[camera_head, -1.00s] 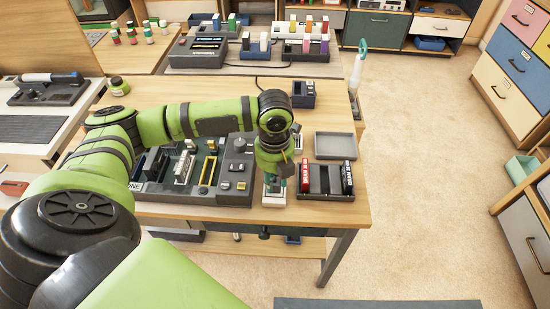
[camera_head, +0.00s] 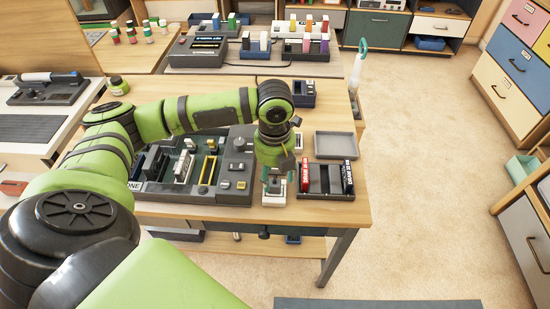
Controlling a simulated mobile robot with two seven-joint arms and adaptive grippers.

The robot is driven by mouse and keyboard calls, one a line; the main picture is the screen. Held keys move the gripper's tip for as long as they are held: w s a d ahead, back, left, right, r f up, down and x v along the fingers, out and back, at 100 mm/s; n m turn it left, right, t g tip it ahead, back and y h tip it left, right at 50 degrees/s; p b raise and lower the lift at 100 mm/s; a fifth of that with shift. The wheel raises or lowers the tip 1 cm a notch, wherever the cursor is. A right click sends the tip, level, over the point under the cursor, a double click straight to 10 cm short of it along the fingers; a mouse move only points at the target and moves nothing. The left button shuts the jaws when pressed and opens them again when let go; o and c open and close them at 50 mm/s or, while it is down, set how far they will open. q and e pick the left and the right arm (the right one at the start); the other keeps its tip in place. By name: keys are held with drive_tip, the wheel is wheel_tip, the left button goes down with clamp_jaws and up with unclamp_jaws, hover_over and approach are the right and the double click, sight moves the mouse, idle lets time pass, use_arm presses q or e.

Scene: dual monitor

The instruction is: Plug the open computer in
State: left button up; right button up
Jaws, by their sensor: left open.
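The open computer (camera_head: 232,182) is a dark grey case lying on the wooden table, with slots, boards and a yellow frame showing inside. A small white block with a socket-like top (camera_head: 274,200) sits at its right, near the table's front edge. My left gripper (camera_head: 274,186) points down right over this white block, its fingers open. I cannot tell whether the fingers touch the block or whether anything is between them. No plug or cable end is clearly visible at the computer. My right gripper is out of view.
A dark tray (camera_head: 325,193) with red and black cartridges stands just right of the gripper. An empty grey tray (camera_head: 336,145) lies behind it. A small dark blue box (camera_head: 304,94) is at the table's back.

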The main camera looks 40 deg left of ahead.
sight(275, 183)
use_arm(q)
wheel_tip(275, 183, up, 9)
drive_tip(key=shift+r, duration=0.2)
drive_tip(key=shift+f, duration=0.1)
idle(0.5)
